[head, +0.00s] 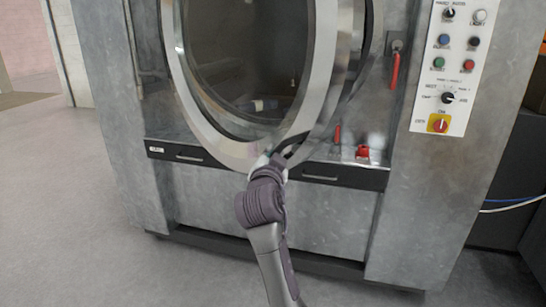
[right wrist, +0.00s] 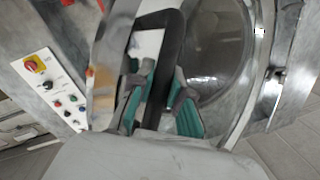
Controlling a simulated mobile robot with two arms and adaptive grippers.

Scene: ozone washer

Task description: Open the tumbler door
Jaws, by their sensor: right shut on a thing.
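The round tumbler door (head: 325,60) has a wide metal rim around dark glass and sits at the front of the washer. It looks ajar, with its right rim apart from the ring-shaped frame (head: 373,40) behind it. My right gripper (head: 277,158) is at the lower right edge of the door. In the right wrist view my right gripper (right wrist: 158,88) has teal pads on both sides of a dark bar on the door edge (right wrist: 168,50), and it is shut on it. The fingertips are partly hidden in the head view. My left gripper is not in view.
A control panel (head: 452,60) with buttons and a red-yellow switch (head: 438,123) is on the washer's right. Red handles (head: 395,70) stick out beside the opening. The grey floor (head: 60,200) at the left is clear. Cables (head: 510,205) hang at the right.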

